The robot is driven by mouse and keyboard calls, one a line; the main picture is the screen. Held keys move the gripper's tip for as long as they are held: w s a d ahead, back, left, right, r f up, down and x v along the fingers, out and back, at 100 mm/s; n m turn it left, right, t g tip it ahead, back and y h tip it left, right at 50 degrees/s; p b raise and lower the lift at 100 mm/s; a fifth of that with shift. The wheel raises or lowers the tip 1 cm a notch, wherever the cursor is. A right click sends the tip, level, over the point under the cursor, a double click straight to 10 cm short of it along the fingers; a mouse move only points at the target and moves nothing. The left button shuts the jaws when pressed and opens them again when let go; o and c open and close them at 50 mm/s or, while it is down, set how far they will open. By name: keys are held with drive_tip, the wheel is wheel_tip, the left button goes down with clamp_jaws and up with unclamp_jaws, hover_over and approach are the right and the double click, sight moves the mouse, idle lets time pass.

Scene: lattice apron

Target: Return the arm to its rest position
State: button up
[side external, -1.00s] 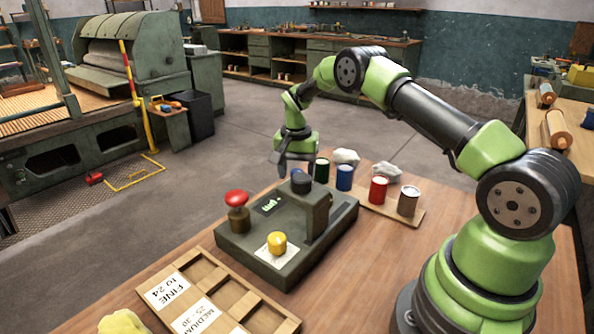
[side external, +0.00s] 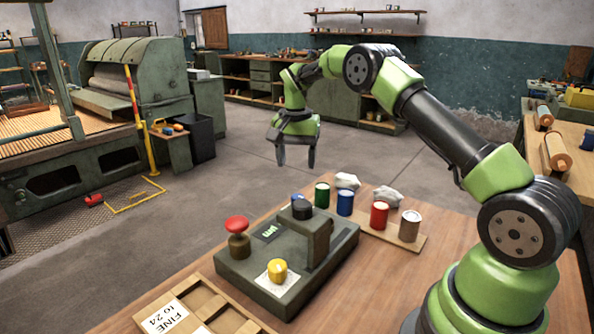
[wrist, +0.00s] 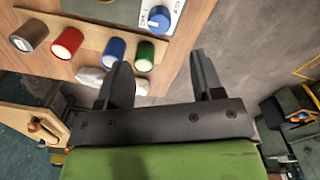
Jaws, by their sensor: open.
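My gripper (side external: 296,158) is open and empty in the side external view. It hangs above and beyond the far edge of the wooden table, clear of everything on it. My green and black arm reaches across from the right side of the table.
A compartment tray (side external: 212,304) lies in front.

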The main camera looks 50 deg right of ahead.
drive_tip(key=s+a+r+n+t, duration=0.2)
drive_tip(key=s+a+r, duration=0.25)
drive_tip(key=r, duration=0.35)
drive_tip(key=s+a+r+n+t, duration=0.1)
drive_tip(key=s+a+r+n, duration=0.15)
drive_tip(key=a+r, duration=0.35)
drive_tip(key=s+a+n+t+y, duration=0.1)
drive_tip(key=s+a+n+t, duration=0.1)
drive_tip(key=s, duration=0.7)
drive_tip(key=s+a+r+n+t+y, duration=0.1)
drive_tip(key=s+a, duration=0.3)
drive_tip(key=s, duration=0.6)
drive_tip(key=shift+a+r+n+t, duration=0.15)
drive_tip(key=shift+a+n+t, duration=0.15)
drive_tip(key=shift+n+t, duration=0.4)
